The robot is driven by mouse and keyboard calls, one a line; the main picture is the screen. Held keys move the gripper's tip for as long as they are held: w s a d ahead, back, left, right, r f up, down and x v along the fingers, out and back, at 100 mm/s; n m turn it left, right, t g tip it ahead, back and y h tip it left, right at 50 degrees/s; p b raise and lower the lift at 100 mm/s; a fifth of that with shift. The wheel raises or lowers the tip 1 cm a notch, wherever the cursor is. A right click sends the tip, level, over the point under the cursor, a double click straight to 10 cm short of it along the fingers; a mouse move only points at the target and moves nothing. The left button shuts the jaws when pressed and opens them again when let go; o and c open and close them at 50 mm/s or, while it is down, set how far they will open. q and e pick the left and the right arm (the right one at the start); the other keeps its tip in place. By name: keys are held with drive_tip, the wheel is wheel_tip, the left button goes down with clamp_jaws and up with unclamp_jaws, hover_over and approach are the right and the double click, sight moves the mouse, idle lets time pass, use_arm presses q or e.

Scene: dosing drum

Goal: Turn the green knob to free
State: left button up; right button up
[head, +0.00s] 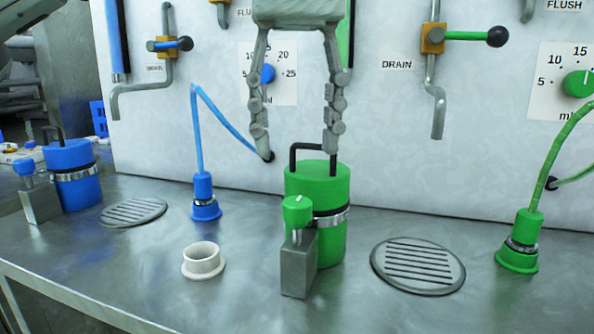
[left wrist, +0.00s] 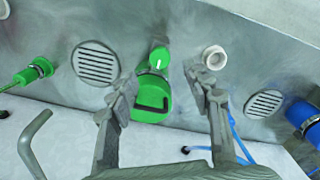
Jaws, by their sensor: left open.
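A green knob (head: 297,210) with a white mark sits on top of a grey metal block (head: 298,265), close in front of the green drum (head: 328,190). The knob also shows in the left wrist view (left wrist: 159,58), just beyond the fingertips. The drum has a black handle (head: 292,157) and a metal band. My left gripper (head: 296,148) is open and empty, pointing down over the drum; its fingers look apart from both drum and knob. In the left wrist view my left gripper (left wrist: 163,85) has the drum between its fingers. My right gripper is not in view.
A white ring (head: 203,262) and a slotted drain (head: 418,266) flank the drum. A blue drum (head: 72,175) with its own blue knob stands left. Green (head: 518,250) and blue (head: 204,200) hose fittings stand on the bench. The back panel carries pipes, valves and a green dial (head: 578,83).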

sight(297, 201)
use_arm(q)
drive_tip(key=shift+w, duration=0.25)
drive_tip(key=shift+f, duration=0.35)
drive_tip(key=f, duration=0.2)
drive_tip(key=f+b, duration=0.1)
drive_tip(key=f, duration=0.1)
drive_tip(key=shift+s, duration=0.25)
wheel_tip(297, 201, down, 2)
drive_tip(key=shift+w+f, duration=0.1)
drive_tip(key=shift+f, duration=0.35)
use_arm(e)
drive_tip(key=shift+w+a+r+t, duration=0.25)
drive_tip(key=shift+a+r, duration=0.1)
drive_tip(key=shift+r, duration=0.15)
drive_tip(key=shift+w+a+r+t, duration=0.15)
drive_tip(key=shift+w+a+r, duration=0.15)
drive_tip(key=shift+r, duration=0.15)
use_arm(q)
drive_tip(key=shift+c, duration=0.3)
